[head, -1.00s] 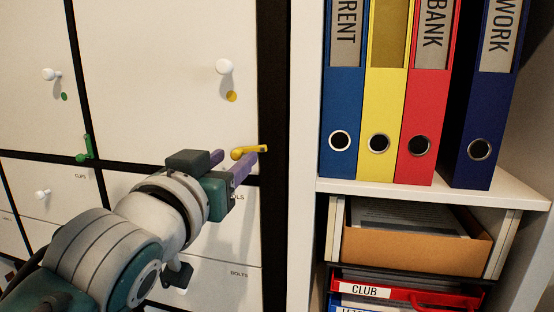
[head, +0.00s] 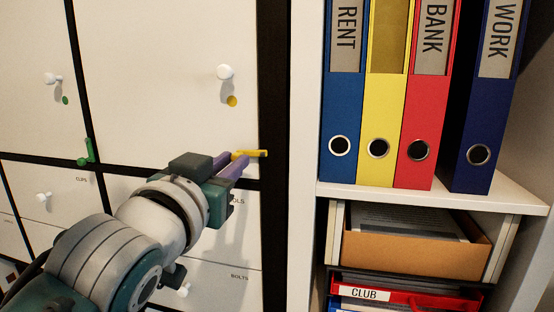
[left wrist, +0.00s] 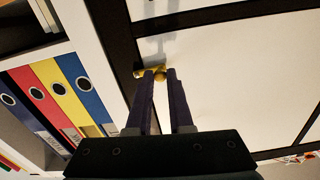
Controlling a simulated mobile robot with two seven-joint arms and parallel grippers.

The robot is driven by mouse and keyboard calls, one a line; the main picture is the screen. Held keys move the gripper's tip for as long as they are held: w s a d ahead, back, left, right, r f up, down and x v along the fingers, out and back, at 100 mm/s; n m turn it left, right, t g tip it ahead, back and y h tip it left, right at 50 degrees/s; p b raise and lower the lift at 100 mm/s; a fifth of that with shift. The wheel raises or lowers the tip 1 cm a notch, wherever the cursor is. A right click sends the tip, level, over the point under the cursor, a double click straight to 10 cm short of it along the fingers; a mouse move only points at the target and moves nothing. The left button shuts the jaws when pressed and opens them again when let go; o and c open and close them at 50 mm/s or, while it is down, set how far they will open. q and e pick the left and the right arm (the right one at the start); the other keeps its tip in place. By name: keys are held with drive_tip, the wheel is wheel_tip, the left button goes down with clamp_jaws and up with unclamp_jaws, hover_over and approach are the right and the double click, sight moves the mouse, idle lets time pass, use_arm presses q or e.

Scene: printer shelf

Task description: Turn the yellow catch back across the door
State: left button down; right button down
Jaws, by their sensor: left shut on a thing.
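The yellow catch (head: 251,153) lies about level at the lower right corner of the large white door (head: 170,100) with the yellow dot, its thin end pointing right over the black frame. My left gripper (head: 237,157) reaches up from the lower left, its purple fingers shut on the catch's rounder end and partly hiding it. In the left wrist view the catch (left wrist: 145,72) sits between the fingertips, its thin end sticking out left. The door looks shut. My right gripper is not in view.
A white knob (head: 225,72) stands out above the catch. A green catch (head: 88,152) stands upright at the neighbouring door. Labelled drawers lie below. At right, a white shelf (head: 400,195) holds coloured binders (head: 378,130) and a cardboard tray (head: 415,245).

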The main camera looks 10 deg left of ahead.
use_arm(q)
drive_tip(key=shift+r+m, duration=0.15)
drive_tip(key=shift+m, duration=0.25)
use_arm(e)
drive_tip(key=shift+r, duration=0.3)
use_arm(q)
drive_tip(key=c, duration=0.8)
unclamp_jaws()
drive_tip(key=shift+s, duration=0.1)
drive_tip(key=s, duration=0.9)
drive_tip(key=shift+s+a, duration=0.2)
drive_tip(key=shift+s, duration=0.15)
